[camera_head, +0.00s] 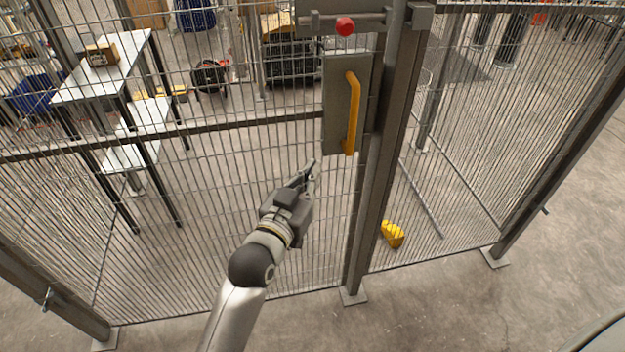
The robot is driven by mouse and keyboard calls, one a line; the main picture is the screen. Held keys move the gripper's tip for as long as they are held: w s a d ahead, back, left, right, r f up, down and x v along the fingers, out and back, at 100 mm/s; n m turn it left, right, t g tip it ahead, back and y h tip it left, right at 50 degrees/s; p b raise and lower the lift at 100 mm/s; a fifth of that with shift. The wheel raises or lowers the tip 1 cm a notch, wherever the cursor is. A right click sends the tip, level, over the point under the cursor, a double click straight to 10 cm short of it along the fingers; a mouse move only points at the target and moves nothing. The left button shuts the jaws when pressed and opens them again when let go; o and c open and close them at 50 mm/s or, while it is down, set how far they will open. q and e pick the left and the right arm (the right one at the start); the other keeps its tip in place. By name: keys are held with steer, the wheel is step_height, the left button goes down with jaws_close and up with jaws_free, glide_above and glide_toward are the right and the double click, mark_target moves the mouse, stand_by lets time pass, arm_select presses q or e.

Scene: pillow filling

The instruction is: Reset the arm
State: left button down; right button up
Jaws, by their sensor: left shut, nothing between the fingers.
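My left gripper (307,173) is in the middle of the view, at the end of my left arm, which comes up from the bottom. It is shut and empty, in front of the wire mesh fence. It is to the left of and below the yellow door handle (352,112), and apart from it. My right gripper is not in view.
A wire fence with a grey post (385,160) stands across the view. A red knob (345,27) sits on a bar above the handle. Behind the mesh are a white table (105,70) and a yellow object (392,234) on the floor. Bare floor lies in front.

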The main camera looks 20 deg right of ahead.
arm_select(q)
steer(key=s+a+f+n+g+y, duration=0.1)
steer(key=s+a+f+g+y, duration=0.3)
steer(key=f, duration=0.9)
steer(key=s+a+f+n+t+y, duration=0.15)
steer(key=a+f, duration=0.55)
steer(key=f, duration=0.7)
steer(key=s+a+f+n+g+y, duration=0.1)
steer(key=s+a+f+g+y, duration=0.3)
steer(key=f, duration=0.9)
steer(key=s+a+f+n+g, duration=0.1)
steer(key=s+a+f+g, duration=0.1)
steer(key=s+a+f, duration=1.2)
steer(key=s+a+f+g, duration=0.1)
steer(key=s+a+f, duration=0.1)
steer(key=s, duration=0.5)
steer(key=s+a+f+n+g+y, duration=0.1)
steer(key=s+a+f, duration=0.2)
steer(key=s, duration=0.4)
steer(key=s+a+f+g+y, duration=0.1)
steer(key=s+a+f+g, duration=0.1)
steer(key=s, duration=0.6)
steer(key=a+f, duration=0.1)
steer(key=a, duration=0.1)
steer(key=shift+a, duration=0.3)
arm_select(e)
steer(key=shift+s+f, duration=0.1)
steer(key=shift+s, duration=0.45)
